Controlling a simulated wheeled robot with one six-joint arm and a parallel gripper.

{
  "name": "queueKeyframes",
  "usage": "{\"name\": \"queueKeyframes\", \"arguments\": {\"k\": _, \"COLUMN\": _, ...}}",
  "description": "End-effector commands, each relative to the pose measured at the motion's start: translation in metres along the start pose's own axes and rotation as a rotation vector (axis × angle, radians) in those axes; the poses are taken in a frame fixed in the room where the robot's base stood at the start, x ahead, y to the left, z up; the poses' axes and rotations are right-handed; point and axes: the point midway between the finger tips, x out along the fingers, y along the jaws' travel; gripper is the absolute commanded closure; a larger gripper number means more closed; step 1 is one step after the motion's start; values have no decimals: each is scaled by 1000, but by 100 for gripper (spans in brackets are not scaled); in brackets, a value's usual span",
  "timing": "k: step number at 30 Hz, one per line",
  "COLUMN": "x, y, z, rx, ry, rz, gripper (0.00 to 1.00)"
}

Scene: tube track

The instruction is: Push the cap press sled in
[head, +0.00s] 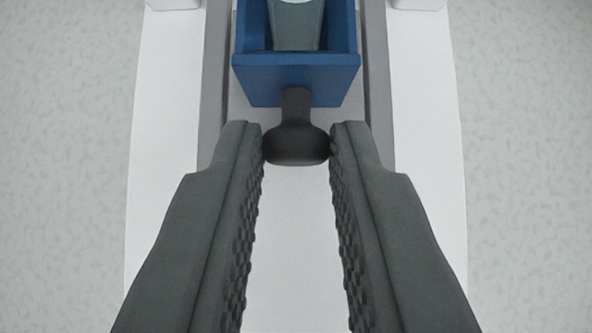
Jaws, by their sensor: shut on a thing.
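The cap press sled is a blue open-topped box (297,76) at the top middle of the head view, sitting between grey rails. A dark knob handle (296,145) sticks out from its front face toward me. My gripper (297,143) has its two dark, ridged fingertips on either side of the knob, touching it, and is shut on it. A pale grey-green tube or cup (297,24) stands inside the blue sled; its top is cut off by the frame edge. The back of the sled and the rest of the press are out of view.
Grey rails (213,85) run along both sides of the sled on a white base (165,110). White blocks show at the top edge on both sides (418,4). Speckled pale surface (530,160) lies clear to the left and right.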

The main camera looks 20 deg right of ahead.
Motion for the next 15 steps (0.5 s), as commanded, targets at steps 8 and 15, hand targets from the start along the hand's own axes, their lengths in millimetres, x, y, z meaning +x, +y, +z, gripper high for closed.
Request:
{"name": "queueKeyframes", "arguments": {"k": 8, "x": 14, "y": 0, "z": -14, "rx": 0, "ry": 0, "rz": 0, "gripper": 100}}
{"name": "queueKeyframes", "arguments": {"k": 15, "x": 19, "y": 0, "z": -21, "rx": 0, "ry": 2, "rz": 0, "gripper": 100}}
